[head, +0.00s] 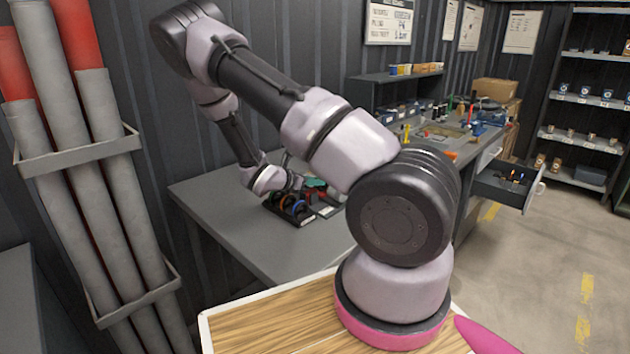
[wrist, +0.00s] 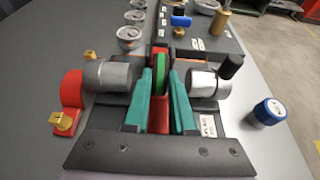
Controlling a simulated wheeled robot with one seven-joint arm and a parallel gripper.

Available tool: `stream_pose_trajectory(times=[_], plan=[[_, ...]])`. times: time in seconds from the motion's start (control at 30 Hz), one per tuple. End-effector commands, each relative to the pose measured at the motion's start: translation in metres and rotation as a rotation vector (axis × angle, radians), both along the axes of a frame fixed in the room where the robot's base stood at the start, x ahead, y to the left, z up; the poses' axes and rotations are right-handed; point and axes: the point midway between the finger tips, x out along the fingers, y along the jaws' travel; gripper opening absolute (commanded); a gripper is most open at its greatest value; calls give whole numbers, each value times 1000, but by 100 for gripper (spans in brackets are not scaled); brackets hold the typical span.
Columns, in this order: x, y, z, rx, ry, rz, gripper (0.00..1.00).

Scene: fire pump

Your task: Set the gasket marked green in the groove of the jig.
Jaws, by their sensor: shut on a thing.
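In the wrist view the two teal fingers of my gripper (wrist: 163,85) reach forward and are shut on a thin green-edged piece, which I take to be the green-marked gasket (wrist: 162,74). It stands on edge between the fingertips, and the fingers hide part of it. In the head view my gripper (head: 294,184) is low over the bench, small and partly hidden.
A red part (wrist: 72,88) with yellow pieces is left of the fixture. A blue-ringed round piece (wrist: 267,111) stands to the right. Several metal cups (wrist: 130,36) line the far left. A dark board (wrist: 203,35) with small parts lies beyond. The grey bench (head: 222,214) has free room at left.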

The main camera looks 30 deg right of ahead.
Motion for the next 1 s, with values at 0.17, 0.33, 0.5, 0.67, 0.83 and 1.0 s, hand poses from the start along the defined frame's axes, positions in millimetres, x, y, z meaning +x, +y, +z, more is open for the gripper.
stream_pose_trajectory(times=[0.17,0.33,0.5,0.67,0.83,1.0], plan=[[0,0,-4,0,1,0,0],[0,0,-3,0,1,0,54],[0,0,-3,0,1,0,54],[0,0,1,0,-1,1,54],[-4,15,16,1,-2,3,54],[-16,49,31,2,-2,4,54]])
